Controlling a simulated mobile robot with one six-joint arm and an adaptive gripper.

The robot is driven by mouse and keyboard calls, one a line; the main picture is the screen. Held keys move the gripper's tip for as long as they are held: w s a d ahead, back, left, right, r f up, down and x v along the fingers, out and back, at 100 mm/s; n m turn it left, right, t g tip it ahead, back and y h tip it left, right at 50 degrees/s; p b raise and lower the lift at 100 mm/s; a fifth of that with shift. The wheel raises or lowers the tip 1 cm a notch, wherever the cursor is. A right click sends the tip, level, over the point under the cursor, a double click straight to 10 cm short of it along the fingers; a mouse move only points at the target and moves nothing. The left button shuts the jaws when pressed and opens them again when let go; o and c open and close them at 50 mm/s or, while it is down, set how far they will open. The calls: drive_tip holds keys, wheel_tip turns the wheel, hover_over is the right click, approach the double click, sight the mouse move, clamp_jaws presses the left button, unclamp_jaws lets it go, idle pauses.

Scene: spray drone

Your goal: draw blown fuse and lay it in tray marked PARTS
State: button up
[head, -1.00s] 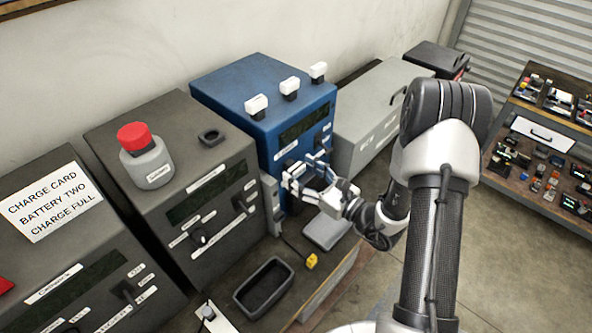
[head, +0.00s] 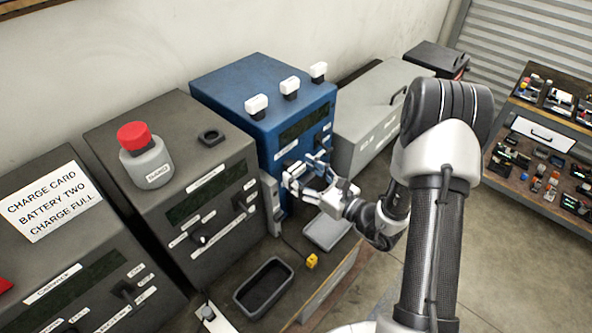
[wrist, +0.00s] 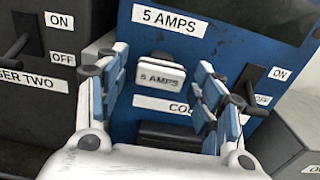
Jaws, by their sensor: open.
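My gripper (head: 310,175) is open in front of the blue box (head: 262,90). In the wrist view, a pale block marked 5 AMPS (wrist: 160,76) sits on the blue front under a 5 AMPS label, and my open fingers (wrist: 160,95) stand on either side of it, apart from it. I cannot tell whether this fuse is blown. Three white-topped fuses (head: 289,86) stand on top of the blue box. A black tray (head: 264,287) lies on the bench, and a grey flat tray (head: 327,232) lies below my gripper. No PARTS mark is readable on either.
Dark charger boxes (head: 185,140) stand to the left, one bearing a red-topped jar (head: 146,158). A grey case (head: 375,105) is at the right of the blue box. A small yellow block (head: 312,261) lies near the black tray. Switches (wrist: 252,85) flank the fingers.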

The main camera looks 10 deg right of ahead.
drive_tip(key=shift+c, duration=0.4)
drive_tip(key=c, duration=1.3)
drive_tip(key=shift+v, duration=2.95)
drive_tip(key=shift+s+a+f+m+t+h, duration=0.2)
drive_tip(key=shift+a+m+t+h, duration=0.15)
drive_tip(key=shift+a+h, duration=0.2)
drive_tip(key=shift+s+a+f+m+t+h, duration=0.25)
drive_tip(key=shift+a+m+h, duration=0.1)
drive_tip(key=shift+a+h, duration=0.25)
